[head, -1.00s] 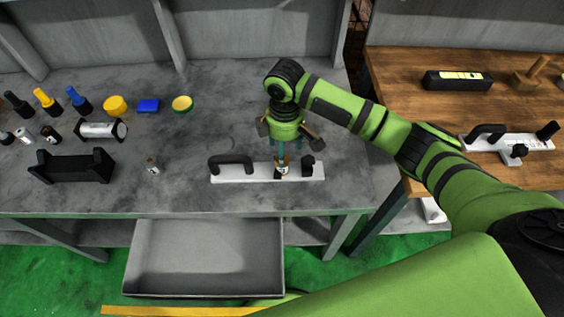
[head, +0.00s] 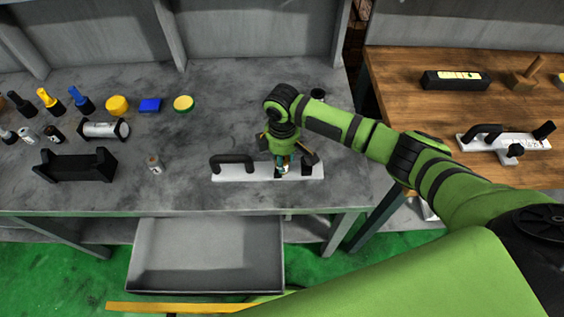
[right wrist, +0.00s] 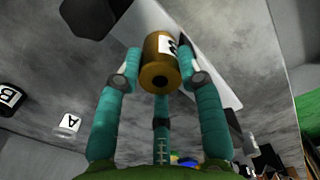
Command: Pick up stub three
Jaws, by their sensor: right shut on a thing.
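My right gripper (head: 283,163) points down over the white plate and is shut on a short brass cylinder with a white label. In the right wrist view the fingers (right wrist: 160,72) close around this stub (right wrist: 157,68) from the sides. Its label shows one dark figure, partly turned away; it looks like a 3 but is hard to read. In the head view the gripper mostly hides the stub. I cannot tell whether it still touches the white plate (head: 223,177). My left gripper is not in view.
The plate has a black handle (head: 232,159) at left and a black knob (head: 307,168) at right. Several bottles stand far left. An open drawer (head: 208,252) juts out below.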

